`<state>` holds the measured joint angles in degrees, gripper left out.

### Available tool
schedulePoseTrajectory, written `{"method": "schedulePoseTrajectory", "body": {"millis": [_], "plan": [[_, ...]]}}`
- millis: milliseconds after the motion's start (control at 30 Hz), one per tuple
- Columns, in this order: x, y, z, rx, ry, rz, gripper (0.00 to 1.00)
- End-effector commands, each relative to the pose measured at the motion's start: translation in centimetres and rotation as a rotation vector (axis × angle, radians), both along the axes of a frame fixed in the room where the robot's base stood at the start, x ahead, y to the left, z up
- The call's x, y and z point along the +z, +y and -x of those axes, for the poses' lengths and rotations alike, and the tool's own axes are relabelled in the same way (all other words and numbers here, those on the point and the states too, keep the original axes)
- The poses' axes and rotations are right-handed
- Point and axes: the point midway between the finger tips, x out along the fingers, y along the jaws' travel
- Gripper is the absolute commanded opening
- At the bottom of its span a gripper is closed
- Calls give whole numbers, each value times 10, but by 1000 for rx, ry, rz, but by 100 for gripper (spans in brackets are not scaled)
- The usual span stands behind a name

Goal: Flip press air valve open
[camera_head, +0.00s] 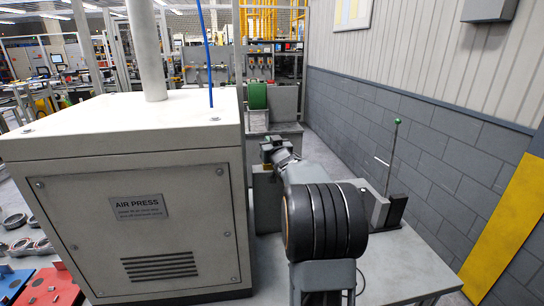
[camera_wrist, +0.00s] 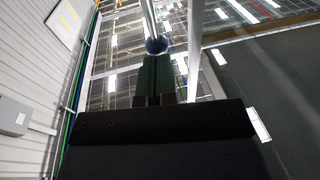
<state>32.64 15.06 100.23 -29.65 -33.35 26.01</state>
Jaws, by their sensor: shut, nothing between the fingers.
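The cream press cabinet (camera_head: 130,195) with an AIR PRESS plate stands at the left in the head view. A thin blue line (camera_head: 207,55) comes down to its top. I cannot make out an air valve for certain. In the wrist view my gripper (camera_wrist: 157,60) points up toward the ceiling, fingers together and empty. A dark bluish round end (camera_wrist: 156,45) on a pale rod shows just past the fingertips; I cannot tell whether they touch. In the head view my arm is beside the cabinet's right side, and the fingertips are not clear.
A lever with a green knob (camera_head: 397,121) stands on a grey bench (camera_head: 410,262) right of my arm. A grey block wall (camera_head: 425,145) closes off the right side. Metal rings (camera_head: 15,221) and a red block (camera_head: 50,288) lie at the lower left.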

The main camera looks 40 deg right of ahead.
Motion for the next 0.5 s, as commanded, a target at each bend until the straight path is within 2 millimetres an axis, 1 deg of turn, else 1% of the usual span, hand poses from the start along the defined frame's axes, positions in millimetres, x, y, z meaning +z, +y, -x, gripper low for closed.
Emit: {"method": "schedulePoseTrajectory", "body": {"millis": [500], "plan": [[7,-1,-3,2,-12,7,0]]}}
